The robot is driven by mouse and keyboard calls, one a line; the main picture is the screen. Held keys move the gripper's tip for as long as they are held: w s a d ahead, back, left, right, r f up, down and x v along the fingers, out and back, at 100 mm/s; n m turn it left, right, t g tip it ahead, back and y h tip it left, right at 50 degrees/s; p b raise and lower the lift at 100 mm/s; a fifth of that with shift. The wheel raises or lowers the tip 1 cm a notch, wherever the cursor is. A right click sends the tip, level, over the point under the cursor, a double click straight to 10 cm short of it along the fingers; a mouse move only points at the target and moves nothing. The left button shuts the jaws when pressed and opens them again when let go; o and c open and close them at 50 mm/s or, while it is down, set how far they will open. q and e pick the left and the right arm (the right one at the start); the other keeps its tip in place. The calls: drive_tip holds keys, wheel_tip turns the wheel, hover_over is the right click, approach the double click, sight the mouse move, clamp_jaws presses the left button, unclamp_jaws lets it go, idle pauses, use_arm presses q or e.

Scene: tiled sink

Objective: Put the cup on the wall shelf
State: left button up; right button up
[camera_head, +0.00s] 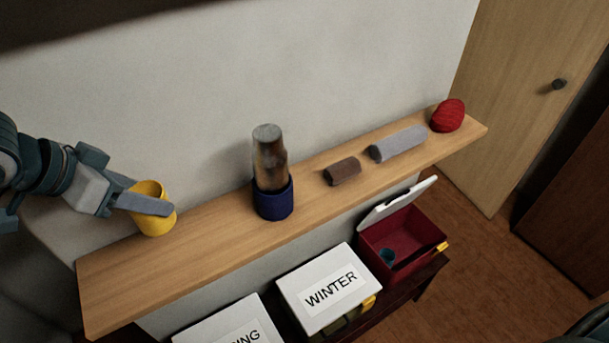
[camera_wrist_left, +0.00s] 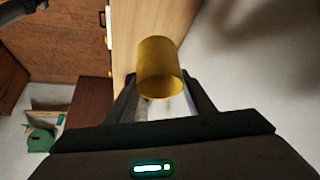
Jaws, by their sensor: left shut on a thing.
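A yellow cup (camera_head: 158,222) is at the left part of the wooden wall shelf (camera_head: 150,278), near its back edge. It looks upright; I cannot tell whether its base touches the board. My left gripper (camera_head: 160,204) comes in from the left and is shut on the cup, one grey finger across its near side. In the left wrist view the cup (camera_wrist_left: 160,66) sits between the two fingers (camera_wrist_left: 162,92), with the shelf board (camera_wrist_left: 172,20) behind it. The fingers partly hide its body. My right gripper is not in view.
Below are a WINTER box (camera_head: 325,285) and an open red box (camera_head: 405,240). The shelf's front left is bare.

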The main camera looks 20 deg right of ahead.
sight(156, 217)
use_arm(q)
drive_tip(key=shift+s+d, duration=0.1)
idle(0.5)
drive_tip(key=shift+f+p, duration=0.75)
drive_tip(key=shift+f, duration=2.15)
drive_tip(key=shift+f+p, duration=0.55)
drive_tip(key=shift+f, duration=1.55)
